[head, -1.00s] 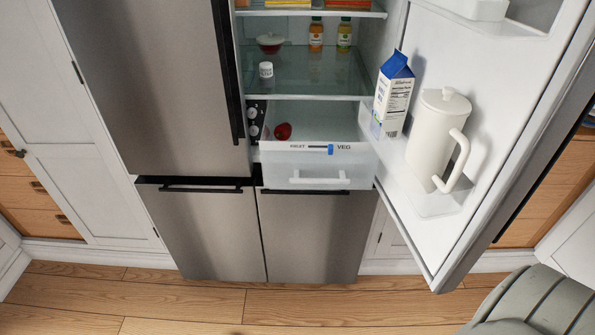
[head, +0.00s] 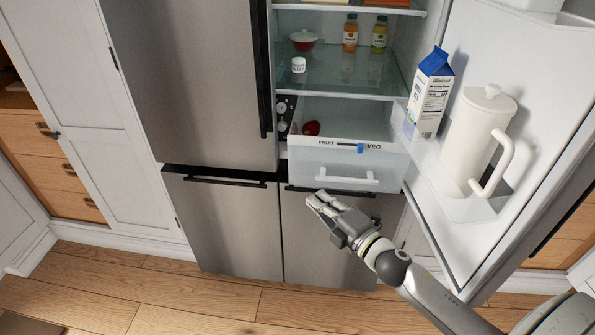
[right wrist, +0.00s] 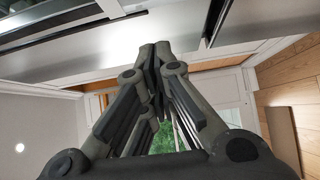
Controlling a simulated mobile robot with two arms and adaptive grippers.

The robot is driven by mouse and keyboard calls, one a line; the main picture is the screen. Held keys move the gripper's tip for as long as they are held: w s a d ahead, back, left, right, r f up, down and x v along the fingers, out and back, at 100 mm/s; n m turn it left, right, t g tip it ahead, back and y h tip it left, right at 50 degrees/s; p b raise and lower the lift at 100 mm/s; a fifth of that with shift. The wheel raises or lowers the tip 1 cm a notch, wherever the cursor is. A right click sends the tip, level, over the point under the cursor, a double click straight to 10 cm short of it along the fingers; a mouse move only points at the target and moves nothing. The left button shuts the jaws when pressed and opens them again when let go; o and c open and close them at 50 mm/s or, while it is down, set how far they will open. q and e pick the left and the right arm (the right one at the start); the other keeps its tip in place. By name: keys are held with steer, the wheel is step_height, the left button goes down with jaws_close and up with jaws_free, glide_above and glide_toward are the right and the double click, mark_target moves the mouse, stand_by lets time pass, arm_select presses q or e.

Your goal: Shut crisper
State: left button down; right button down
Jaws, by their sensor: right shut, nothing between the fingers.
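The crisper drawer (head: 345,157) is pulled out below the glass shelf of the open fridge. Its clear white front has a pale handle (head: 347,179) and a FRUIT–VEG slider (head: 361,148). A red item (head: 311,128) lies inside. My right gripper (head: 312,199) is shut and empty, in front of the lower right door, a little below and left of the drawer handle and apart from it. In the right wrist view, its fingers (right wrist: 154,50) meet at the tips. The drawer cannot be made out in that view. My left gripper is not in view.
The open fridge door (head: 446,215) stands to the right, its shelf holding a white jug (head: 475,140) and a milk carton (head: 430,95). The closed left door (head: 190,80) is beside the drawer opening. The wooden floor in front is clear.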

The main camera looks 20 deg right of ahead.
mark_target(298, 169)
steer(key=shift+w+d+p+x, duration=0.1)
steer(key=shift+d+p+x, duration=0.35)
steer(key=shift+x, duration=1.65)
steer(key=shift+w+d+p+x, duration=0.15)
steer(key=shift+d+p+x, duration=0.35)
steer(key=shift+x, duration=1.65)
steer(key=shift+w+d+p+x, duration=0.1)
steer(key=shift+d+p+x, duration=0.3)
steer(key=shift+x, duration=1.7)
steer(key=shift+d, duration=0.1)
steer(key=shift+w, duration=0.1)
